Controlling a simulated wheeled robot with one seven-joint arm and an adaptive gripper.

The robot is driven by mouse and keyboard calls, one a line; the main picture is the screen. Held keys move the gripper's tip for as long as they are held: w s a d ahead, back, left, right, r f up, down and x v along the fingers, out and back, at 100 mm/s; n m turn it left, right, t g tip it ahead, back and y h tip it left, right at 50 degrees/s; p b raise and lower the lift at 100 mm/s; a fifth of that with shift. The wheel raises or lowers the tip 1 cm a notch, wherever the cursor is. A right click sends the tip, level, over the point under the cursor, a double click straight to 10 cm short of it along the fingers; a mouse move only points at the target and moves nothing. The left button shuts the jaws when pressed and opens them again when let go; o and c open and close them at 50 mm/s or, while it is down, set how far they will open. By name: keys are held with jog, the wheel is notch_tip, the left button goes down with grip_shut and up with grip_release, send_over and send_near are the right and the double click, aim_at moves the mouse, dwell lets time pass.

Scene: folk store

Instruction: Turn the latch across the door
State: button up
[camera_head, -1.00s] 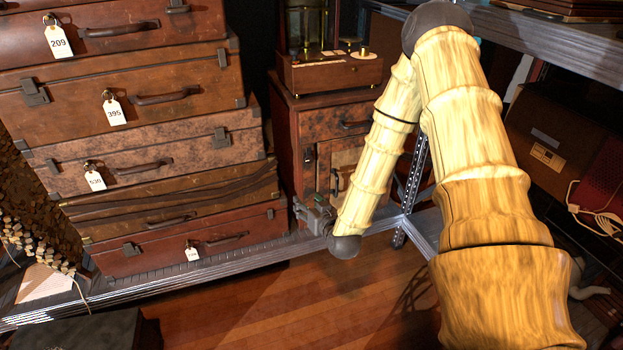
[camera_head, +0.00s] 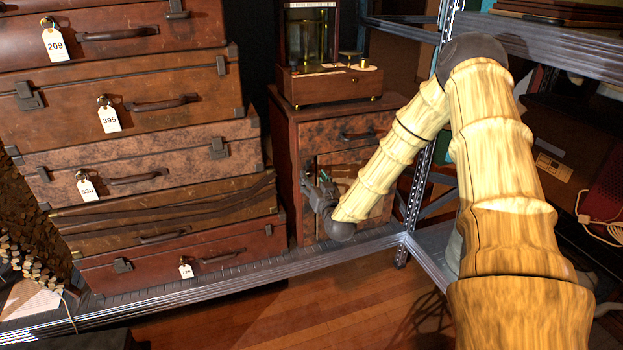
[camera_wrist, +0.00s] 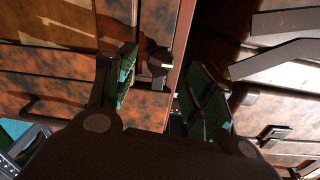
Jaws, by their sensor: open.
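The wooden cabinet (camera_head: 290,128) has a burl drawer on top and a door (camera_wrist: 60,22) below it. A small dark latch (camera_wrist: 160,65) with a light strip sits on the cabinet's front frame beside the door, near the cabinet's edge. My gripper (camera_wrist: 162,92) is open, with its green-padded fingers on either side of the latch in the wrist view. One finger is over the cabinet front, the other near its edge by the suitcases. In the head view my gripper (camera_head: 310,182) is at the cabinet's left front, hiding the latch there. Contact with the latch cannot be told.
Stacked suitcases (camera_head: 165,240) stand close to the cabinet's left. A wooden instrument box (camera_head: 330,85) sits on top of the cabinet. The metal shelf edge (camera_head: 255,272) runs below, with open wooden floor (camera_head: 270,315) in front. Metal shelving stands at the right.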

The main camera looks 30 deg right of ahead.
aim_at(308, 171)
jog(key=shift+x, duration=1.4)
jog(key=c, duration=1)
